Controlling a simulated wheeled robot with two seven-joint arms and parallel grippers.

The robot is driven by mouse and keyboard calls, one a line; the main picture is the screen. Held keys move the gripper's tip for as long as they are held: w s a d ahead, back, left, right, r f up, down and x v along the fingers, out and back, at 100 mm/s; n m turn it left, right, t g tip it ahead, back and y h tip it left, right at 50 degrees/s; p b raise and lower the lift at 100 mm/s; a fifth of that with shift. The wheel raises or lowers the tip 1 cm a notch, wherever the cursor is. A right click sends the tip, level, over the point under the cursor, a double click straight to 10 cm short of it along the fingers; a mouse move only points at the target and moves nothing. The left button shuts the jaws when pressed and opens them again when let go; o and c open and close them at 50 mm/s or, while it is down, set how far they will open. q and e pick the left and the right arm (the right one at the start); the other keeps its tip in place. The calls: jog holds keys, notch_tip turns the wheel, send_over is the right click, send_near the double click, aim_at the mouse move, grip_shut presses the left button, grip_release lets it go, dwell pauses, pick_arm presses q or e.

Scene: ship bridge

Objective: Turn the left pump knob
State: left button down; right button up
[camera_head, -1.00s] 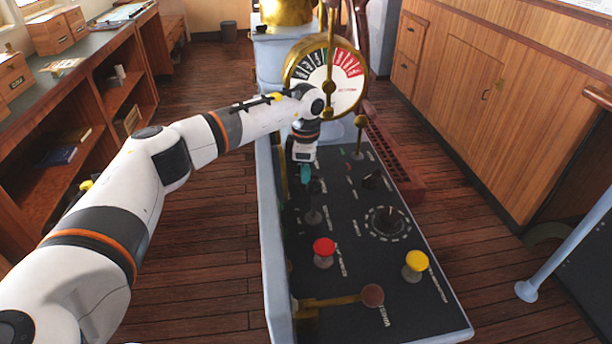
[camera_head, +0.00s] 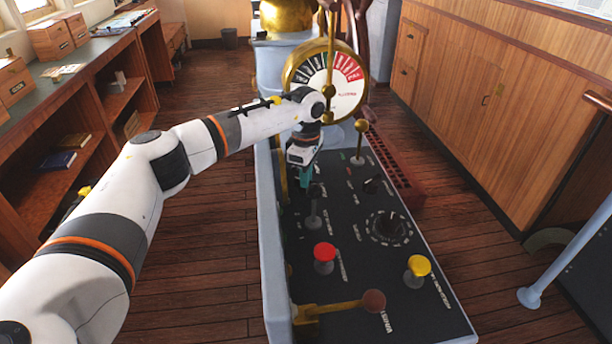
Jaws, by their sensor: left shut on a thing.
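The control console (camera_head: 345,262) has a black top with several knobs and levers. My left gripper (camera_head: 306,181) points down at the console's left side, with teal fingers, and is shut on a dark knob (camera_head: 316,189), which I take to be the left pump knob. The fingers and wrist hide much of it, so its turn angle cannot be read. A similar black knob (camera_head: 373,185) stands to the right, clear of the gripper. My right gripper is not in view.
A brass-rimmed telegraph (camera_head: 345,90) rises behind my wrist. Wooden floor lies free on both sides.

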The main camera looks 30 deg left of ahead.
pick_arm(q)
jog(key=c, duration=1.5)
grip_release()
jog(key=shift+o, duration=0.2)
jog(key=shift+r, duration=0.15)
notch_tip(320, 180, up, 12)
jog(key=b, duration=0.2)
